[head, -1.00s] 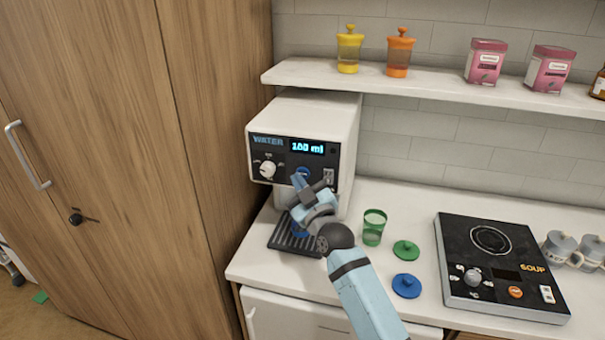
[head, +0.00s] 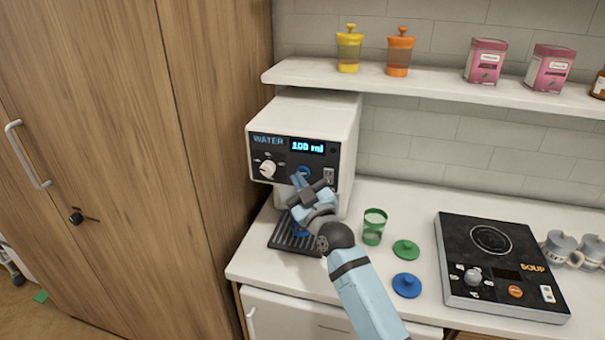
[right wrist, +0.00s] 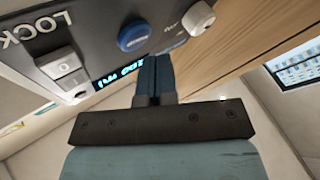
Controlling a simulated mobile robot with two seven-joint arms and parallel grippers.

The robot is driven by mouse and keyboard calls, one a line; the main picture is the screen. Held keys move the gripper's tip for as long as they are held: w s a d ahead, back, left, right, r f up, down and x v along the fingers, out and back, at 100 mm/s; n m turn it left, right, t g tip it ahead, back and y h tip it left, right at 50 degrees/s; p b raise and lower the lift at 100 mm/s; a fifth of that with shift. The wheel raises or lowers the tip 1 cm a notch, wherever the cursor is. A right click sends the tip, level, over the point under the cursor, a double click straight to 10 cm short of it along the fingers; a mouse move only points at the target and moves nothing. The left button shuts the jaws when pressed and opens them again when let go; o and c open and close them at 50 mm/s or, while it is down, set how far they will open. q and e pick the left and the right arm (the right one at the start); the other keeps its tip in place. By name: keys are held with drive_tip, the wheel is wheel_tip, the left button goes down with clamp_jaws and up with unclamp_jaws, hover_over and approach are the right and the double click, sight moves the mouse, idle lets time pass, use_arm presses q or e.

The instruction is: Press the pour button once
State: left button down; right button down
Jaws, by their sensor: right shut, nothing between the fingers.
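The water dispenser (head: 350,125) is a white box with a dark front panel, a lit display reading 100 ml and a white knob (head: 267,169). Its round blue button (head: 304,172) sits below the display; it also shows in the right wrist view (right wrist: 133,36). My right gripper (head: 296,178) is shut and empty, its fingertips close to the button. In the right wrist view its blue fingers (right wrist: 152,60) point at the panel beside the button; I cannot tell whether they touch it. My left gripper is not in view.
A green cup (head: 373,228), a green lid (head: 406,249) and a blue lid (head: 406,285) are on the counter to the right. A soup hotplate (head: 460,240) and mugs (head: 559,247) stand further right. A lock switch (right wrist: 62,70) is on the panel. A shelf (head: 430,92) runs above.

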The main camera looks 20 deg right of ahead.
drive_tip(key=shift+w+d, duration=0.1)
idle(0.7)
drive_tip(key=shift+w+d, duration=0.15)
drive_tip(key=shift+w, duration=0.1)
drive_tip(key=shift+w+d, duration=0.2)
drive_tip(key=shift+w, duration=0.1)
idle(0.8)
drive_tip(key=shift+s+a, duration=0.1)
drive_tip(key=shift+s+a+p, duration=0.35)
drive_tip(key=shift+s+p, duration=0.2)
drive_tip(key=shift+s, duration=0.05)
drive_tip(key=s+a+p, duration=0.1)
drive_tip(key=s, duration=0.1)
drive_tip(key=s+a+p, duration=0.1)
drive_tip(key=s, duration=0.1)
drive_tip(key=shift+a, duration=0.4)
